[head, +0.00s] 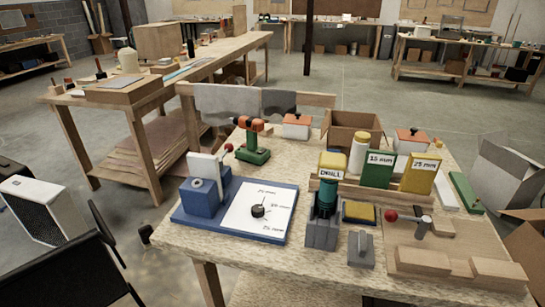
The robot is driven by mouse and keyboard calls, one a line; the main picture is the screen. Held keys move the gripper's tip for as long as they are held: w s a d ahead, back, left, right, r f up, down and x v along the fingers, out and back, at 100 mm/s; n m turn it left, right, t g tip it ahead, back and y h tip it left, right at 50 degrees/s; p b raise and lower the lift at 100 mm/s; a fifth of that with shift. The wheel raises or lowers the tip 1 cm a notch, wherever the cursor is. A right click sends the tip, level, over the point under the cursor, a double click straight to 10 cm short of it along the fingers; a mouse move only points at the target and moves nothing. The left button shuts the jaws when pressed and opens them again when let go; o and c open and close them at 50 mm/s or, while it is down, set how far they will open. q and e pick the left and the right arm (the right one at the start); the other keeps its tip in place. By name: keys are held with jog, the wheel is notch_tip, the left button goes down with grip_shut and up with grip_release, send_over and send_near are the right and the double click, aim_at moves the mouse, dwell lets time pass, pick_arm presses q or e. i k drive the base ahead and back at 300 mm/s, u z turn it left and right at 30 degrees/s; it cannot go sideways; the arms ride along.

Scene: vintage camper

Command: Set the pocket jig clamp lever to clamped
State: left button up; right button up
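A blue jig (202,196) stands on the left part of a blue base plate (190,219) on the near workbench, with a white upright block (205,168) behind its top. A thin lever with a red ball knob (228,147) rises behind it, tilted up; its pivot is hidden. A white card (260,212) with a black dial knob (258,211) and mm marks lies on the same plate. A second red-knobbed lever (391,215) lies nearly level from a grey post (423,227) on a wooden board at right. I cannot tell its clamp state. Neither gripper is in view.
An orange and green drill (250,140) stands behind the jig. Labelled green (377,169) and yellow (419,173) boxes, an open cardboard box (352,128) and a teal tool in a grey holder (322,233) crowd the bench. Clear bench surface lies in front of the blue plate.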

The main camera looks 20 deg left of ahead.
aim_at(228, 148)
jog(key=k, duration=1.2)
jog(key=u, duration=0.95)
jog(key=i, duration=1.5)
jog(key=z, duration=0.6)
